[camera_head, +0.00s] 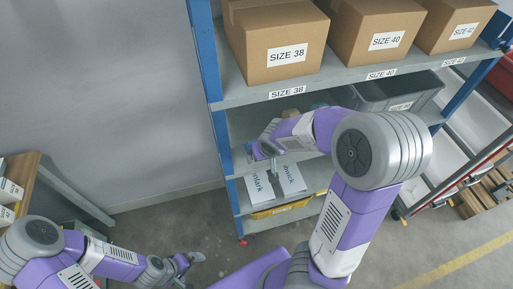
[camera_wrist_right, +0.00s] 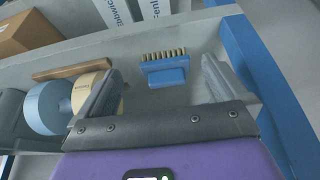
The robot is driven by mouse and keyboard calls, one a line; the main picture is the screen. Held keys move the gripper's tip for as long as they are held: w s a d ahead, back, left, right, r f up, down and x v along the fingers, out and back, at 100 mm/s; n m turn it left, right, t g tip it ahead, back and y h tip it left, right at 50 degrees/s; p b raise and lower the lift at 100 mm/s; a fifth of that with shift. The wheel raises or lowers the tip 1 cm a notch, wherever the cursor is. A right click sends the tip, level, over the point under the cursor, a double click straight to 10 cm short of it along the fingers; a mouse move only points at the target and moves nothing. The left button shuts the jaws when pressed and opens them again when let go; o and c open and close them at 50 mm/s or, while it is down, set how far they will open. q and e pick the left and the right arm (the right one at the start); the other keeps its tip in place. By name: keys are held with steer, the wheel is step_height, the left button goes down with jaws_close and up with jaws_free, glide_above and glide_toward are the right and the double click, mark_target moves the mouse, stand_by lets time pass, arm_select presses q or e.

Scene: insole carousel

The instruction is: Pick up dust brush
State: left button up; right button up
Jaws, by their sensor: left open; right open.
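The dust brush (camera_wrist_right: 166,72) shows in the right wrist view, with a blue body and a row of tan bristles. It lies on a grey shelf (camera_wrist_right: 205,38). My right gripper (camera_wrist_right: 160,66) is open, and the brush appears between its two fingers in the picture, apart from both. In the head view my right gripper (camera_head: 261,152) reaches into the middle level of the blue-framed rack; the brush cannot be made out there. My left gripper (camera_head: 191,258) is open and empty, low in front of the rack, over the floor.
Tape rolls (camera_wrist_right: 50,107) and a wooden strip (camera_wrist_right: 72,69) lie left of the brush. A blue rack post (camera_wrist_right: 262,75) stands close on the right. Cardboard boxes (camera_head: 265,57) fill the shelf above. A grey bin (camera_head: 420,88) stands further right.

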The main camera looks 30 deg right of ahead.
steer(key=w+f, duration=0.1)
steer(key=w, duration=0.2)
steer(key=w+d+f, duration=0.1)
steer(key=w+f, duration=0.1)
steer(key=w+d+f+b, duration=0.1)
steer(key=w, duration=0.2)
steer(key=shift+w+f, duration=0.35)
steer(key=shift+f, duration=0.05)
steer(key=shift+r, duration=0.1)
steer(key=c, duration=1.2)
